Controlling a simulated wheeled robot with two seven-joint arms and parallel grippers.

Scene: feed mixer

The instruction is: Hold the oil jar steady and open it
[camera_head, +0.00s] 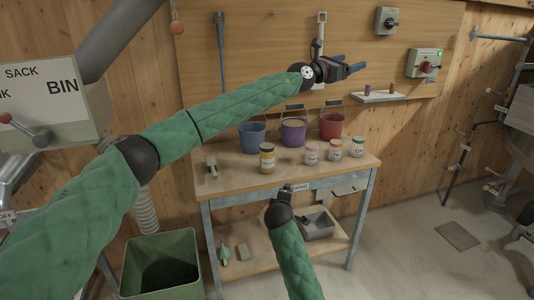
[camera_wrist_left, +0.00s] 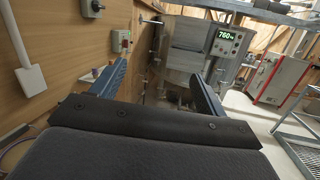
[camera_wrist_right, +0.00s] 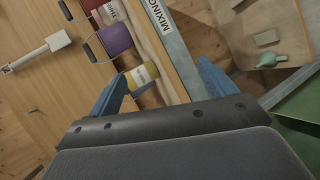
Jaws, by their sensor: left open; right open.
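My left gripper (camera_head: 351,66) is open and empty, high before the wall board, well above the jars. My right gripper (camera_head: 288,188) is at the bench's front edge; the right wrist view shows it open, with the yellow jar (camera_wrist_right: 140,77) beyond its fingers.
Blue, purple and red buckets (camera_head: 252,135) (camera_head: 292,131) (camera_head: 331,124) stand behind the jars. A small shelf (camera_head: 377,97) is on the wall board. A green bin (camera_head: 161,262) stands on the floor at left. The lower shelf holds a grey tray (camera_head: 318,226).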

